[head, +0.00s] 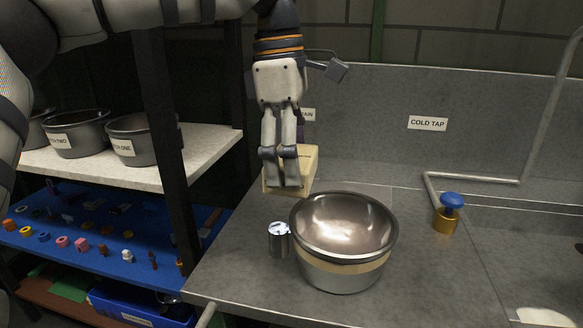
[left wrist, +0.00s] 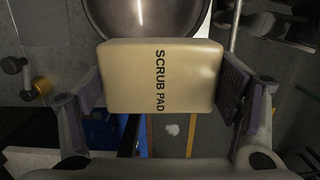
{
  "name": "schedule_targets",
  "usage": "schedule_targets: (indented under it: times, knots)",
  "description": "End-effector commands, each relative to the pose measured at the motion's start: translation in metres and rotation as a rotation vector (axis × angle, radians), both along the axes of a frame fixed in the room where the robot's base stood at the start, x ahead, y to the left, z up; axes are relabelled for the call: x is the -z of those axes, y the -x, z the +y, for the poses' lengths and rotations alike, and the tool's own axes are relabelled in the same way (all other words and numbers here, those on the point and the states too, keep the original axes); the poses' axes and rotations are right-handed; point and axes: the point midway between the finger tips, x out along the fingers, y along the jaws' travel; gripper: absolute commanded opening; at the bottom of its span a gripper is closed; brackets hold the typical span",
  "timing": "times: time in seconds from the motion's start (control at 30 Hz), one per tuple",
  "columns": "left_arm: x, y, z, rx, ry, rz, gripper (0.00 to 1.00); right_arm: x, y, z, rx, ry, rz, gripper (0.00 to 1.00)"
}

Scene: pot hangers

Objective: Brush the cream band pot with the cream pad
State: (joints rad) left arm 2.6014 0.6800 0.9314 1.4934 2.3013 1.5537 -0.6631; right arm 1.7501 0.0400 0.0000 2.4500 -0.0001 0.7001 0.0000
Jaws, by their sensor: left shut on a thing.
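The cream pad (left wrist: 160,78), marked SCRUB PAD, is gripped between the fingers of my left gripper (head: 283,168). The pad also shows in the head view (head: 303,170), partly hidden by the fingers. The cream band pot (head: 342,270) is a steel bowl with a cream band, standing upright on the grey counter. In the head view the pad is above and to the left of the pot's rim, behind it. In the left wrist view the pot's rim (left wrist: 150,32) shows beyond the pad. My right gripper is not in view.
A small metal cylinder (head: 279,240) stands close to the pot's left side. A brass tap with a blue knob (head: 450,203) and a pipe (head: 475,178) are to the right. Shelves with pots (head: 75,135) and small parts stand left, beyond a dark post (head: 170,130).

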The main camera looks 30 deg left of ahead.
Motion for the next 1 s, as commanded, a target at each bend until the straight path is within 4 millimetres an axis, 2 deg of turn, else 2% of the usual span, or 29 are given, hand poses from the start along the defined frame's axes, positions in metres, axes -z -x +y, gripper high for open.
schedule_targets:
  times: [0.1,0.47,1.0]
  knots:
    - [-0.007,0.002,-0.002,-0.002,0.001,-0.002,0.41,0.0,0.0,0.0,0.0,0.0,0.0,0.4]
    - [-0.01,0.002,-0.002,-0.002,0.001,-0.002,0.41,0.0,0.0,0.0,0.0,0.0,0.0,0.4]
    - [-0.064,0.002,-0.002,-0.002,0.001,-0.002,0.41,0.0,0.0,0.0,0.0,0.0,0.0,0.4]
